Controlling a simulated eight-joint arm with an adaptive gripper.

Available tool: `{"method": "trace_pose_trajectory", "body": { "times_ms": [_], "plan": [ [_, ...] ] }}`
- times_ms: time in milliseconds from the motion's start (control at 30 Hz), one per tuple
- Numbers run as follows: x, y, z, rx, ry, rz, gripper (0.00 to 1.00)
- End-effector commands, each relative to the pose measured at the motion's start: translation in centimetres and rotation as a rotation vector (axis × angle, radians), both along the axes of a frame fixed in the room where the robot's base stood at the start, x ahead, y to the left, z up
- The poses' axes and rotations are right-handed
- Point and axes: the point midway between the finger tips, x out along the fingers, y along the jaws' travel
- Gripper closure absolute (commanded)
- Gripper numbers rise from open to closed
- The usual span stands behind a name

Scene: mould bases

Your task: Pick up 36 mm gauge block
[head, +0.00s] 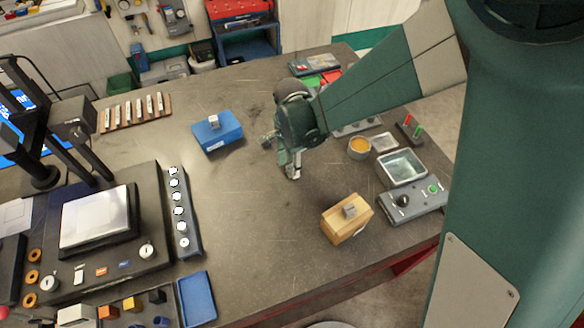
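Two small grey metal blocks could be the 36 mm gauge block; no size marking is readable. One grey block (214,121) sits on top of a blue box (220,137) left of centre. The other grey block (350,211) sits on top of a wooden box (345,226) at the right front. My gripper (281,156) is above the table between the two boxes, apart from both. Its fingers appear spread, with nothing visible between them. Part of it is hidden by its own links.
A wooden rack (136,111) with several slim pieces lies at the back left. A dark instrument with a light plate (97,217) stands at the left. A grey control box (413,203) and a clear-lidded tray (402,168) are at the right. The table's middle front is clear.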

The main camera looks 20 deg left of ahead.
Motion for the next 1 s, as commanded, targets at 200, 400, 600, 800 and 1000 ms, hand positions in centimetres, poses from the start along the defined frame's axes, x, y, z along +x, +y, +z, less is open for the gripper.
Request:
{"method": "trace_pose_trajectory", "body": {
  "times_ms": [200,400,600,800,1000],
  "plan": [
    [0.0,0.0,-1.7,0.0,0.0,0.0,0.65],
    [0.0,0.0,-2.1,0.0,0.0,0.0,0.65],
    [0.0,0.0,-2.1,0.0,0.0,0.0,0.65],
    [0.0,0.0,-2.1,0.0,0.0,0.0,0.65],
    [0.0,0.0,-2.1,0.0,0.0,0.0,0.79]
  ]
}}
